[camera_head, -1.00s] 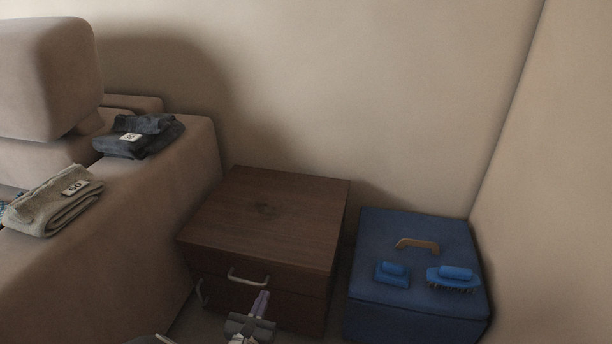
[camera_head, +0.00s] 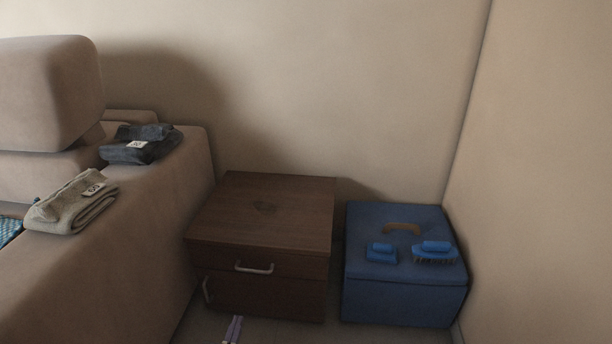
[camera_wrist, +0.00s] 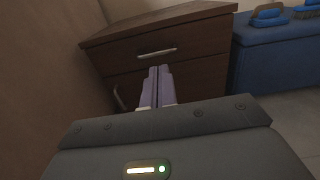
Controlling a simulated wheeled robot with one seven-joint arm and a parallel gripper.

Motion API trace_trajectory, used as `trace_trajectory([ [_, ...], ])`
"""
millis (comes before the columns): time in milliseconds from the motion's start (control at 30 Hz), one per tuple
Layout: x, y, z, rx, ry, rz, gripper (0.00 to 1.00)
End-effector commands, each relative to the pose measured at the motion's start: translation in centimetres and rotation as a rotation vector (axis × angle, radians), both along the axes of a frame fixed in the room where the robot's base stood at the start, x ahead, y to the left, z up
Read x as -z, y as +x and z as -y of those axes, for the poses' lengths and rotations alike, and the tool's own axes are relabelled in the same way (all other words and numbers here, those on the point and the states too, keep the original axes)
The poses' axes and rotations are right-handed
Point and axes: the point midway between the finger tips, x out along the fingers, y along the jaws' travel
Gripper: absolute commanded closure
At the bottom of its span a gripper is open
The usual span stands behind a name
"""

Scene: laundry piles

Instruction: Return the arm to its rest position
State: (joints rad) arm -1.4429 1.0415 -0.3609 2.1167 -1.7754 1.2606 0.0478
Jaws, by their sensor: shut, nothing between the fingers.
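My gripper (camera_head: 233,330) shows at the bottom edge of the head view, low in front of the brown cabinet, with only its purple fingertips in sight. In the wrist view my gripper (camera_wrist: 157,75) has its two purple fingers together, with nothing between them. The fingers point toward the brown cabinet (camera_head: 262,212), which also shows in the wrist view (camera_wrist: 195,72). The fingers appear apart from the cabinet front. The rest of my arm is out of the head view.
A tan sofa (camera_head: 150,250) stands on the left with a folded beige cloth (camera_head: 72,206) and folded dark clothes (camera_head: 139,148) on it. Some floor shows in front.

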Motion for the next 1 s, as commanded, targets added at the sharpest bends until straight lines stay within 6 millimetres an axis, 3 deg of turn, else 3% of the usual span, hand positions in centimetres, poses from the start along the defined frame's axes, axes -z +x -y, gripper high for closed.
trace_trajectory([
  [367, -3.8, 1.9, 5.2, 0.231, 0.155, -0.027, 1.0],
  [567, -6.6, 2.7, 9.8, 0.431, 0.3, -0.051, 1.0],
  [767, -10.5, 2.4, 16.8, 0.724, 0.536, -0.077, 1.0],
  [900, -13.8, 0.5, 22.9, 1.005, 0.8, -0.093, 1.0],
  [1000, -15.9, -1.6, 26.4, 1.187, 1.006, -0.097, 1.0],
])
